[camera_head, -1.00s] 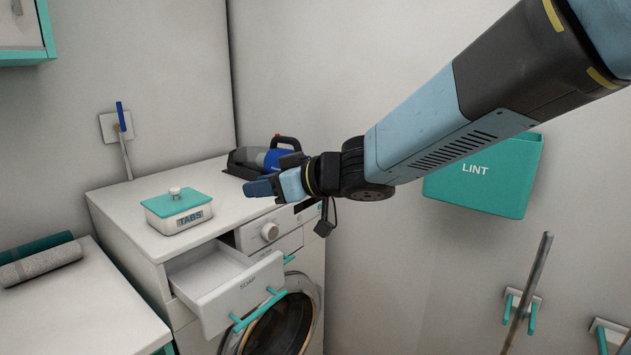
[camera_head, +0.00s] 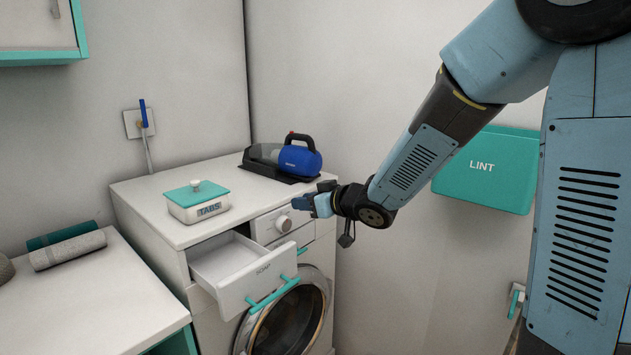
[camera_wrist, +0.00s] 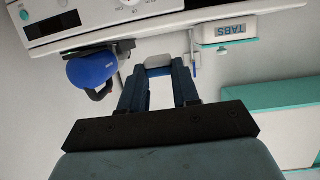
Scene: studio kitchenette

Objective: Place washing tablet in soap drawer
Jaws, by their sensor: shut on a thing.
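The soap drawer (camera_head: 238,270), white with a teal handle and marked SOAP, is pulled out of the washing machine (camera_head: 178,235). Its visible inside looks empty. My gripper (camera_head: 308,205) is to the right of the drawer and higher than it, near the knob, apart from the drawer. In the wrist view my gripper (camera_wrist: 158,68) is shut on a small white block, the washing tablet (camera_wrist: 158,60), at its fingertips. The tablet cannot be made out in the head view. A white TABS box (camera_head: 199,207) with a closed teal lid stands on the machine; it also shows in the wrist view (camera_wrist: 225,28).
A blue handheld vacuum (camera_head: 299,160) lies in its dark tray at the back of the machine top. A teal LINT bin (camera_head: 485,172) hangs on the right wall. Rolled towels (camera_head: 68,249) lie on the left counter. The space above the open drawer is clear.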

